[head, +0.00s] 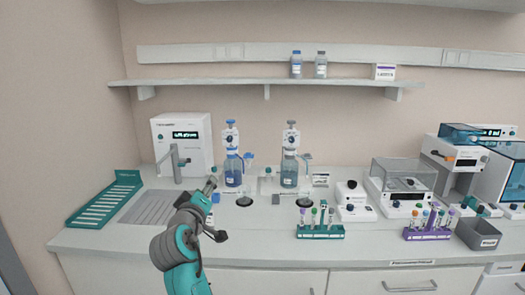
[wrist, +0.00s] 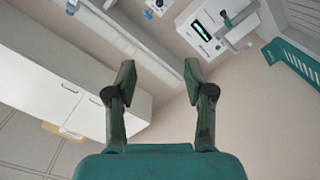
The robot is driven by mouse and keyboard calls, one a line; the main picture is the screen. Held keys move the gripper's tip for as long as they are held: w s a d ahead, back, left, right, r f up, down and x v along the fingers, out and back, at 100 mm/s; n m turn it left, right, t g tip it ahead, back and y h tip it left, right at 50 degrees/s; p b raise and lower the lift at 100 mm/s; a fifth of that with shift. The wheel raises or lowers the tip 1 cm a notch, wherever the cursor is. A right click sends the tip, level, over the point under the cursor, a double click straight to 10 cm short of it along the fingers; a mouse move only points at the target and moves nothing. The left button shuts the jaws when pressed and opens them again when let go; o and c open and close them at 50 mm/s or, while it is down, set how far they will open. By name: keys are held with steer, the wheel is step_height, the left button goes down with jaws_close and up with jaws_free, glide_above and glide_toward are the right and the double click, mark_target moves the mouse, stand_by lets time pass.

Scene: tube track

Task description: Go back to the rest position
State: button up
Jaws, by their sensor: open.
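In the wrist view my gripper (wrist: 160,82) has its two dark green fingers spread apart with nothing between them. In the head view my teal arm rises from the bottom, left of the middle. Its end is over the front left part of the white bench (head: 260,240), and the fingers are hard to make out there. A teal tube rack (head: 320,231) holding several capped tubes stands right of the arm. A purple tube rack (head: 427,234) with several tubes stands further right.
A white device (head: 182,143) with a grey grooved tray (head: 152,207) stands behind the arm. A slotted teal rack (head: 105,200) lies at the far left. Two blue and grey bottle dispensers (head: 233,165) stand at the back. Several instruments and a grey bin (head: 478,234) fill the right side.

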steer(key=s+d+f+g+y, duration=0.1)
steer(key=s+d+f, duration=0.45)
steer(key=f, duration=0.45)
steer(key=s+d+f, duration=0.5)
steer(key=d+f, duration=0.1)
steer(key=f, duration=0.4)
steer(key=s+d+f+g+y, duration=0.1)
steer(key=s+d+f, duration=0.45)
steer(key=f, duration=0.55)
steer(key=s+d+f+m, duration=0.1)
steer(key=s+d+f, duration=0.3)
steer(key=s, duration=0.4)
steer(key=s+d+f+m, duration=0.1)
steer(key=s+d+f, duration=0.3)
steer(key=s, duration=0.5)
steer(key=s+d+r+m, duration=0.2)
steer(key=s+d+r, duration=0.1)
steer(key=s, duration=0.7)
steer(key=s+d+r+m+h, duration=0.1)
steer(key=s+d+r+m, duration=0.1)
steer(key=s, duration=0.8)
steer(key=s+d+r+m+g, duration=0.1)
steer(key=s+d+r, duration=0.3)
steer(key=s, duration=0.6)
steer(key=shift+s+r+m, duration=0.2)
steer(key=shift+r+m, duration=0.45)
steer(key=shift+m, duration=0.15)
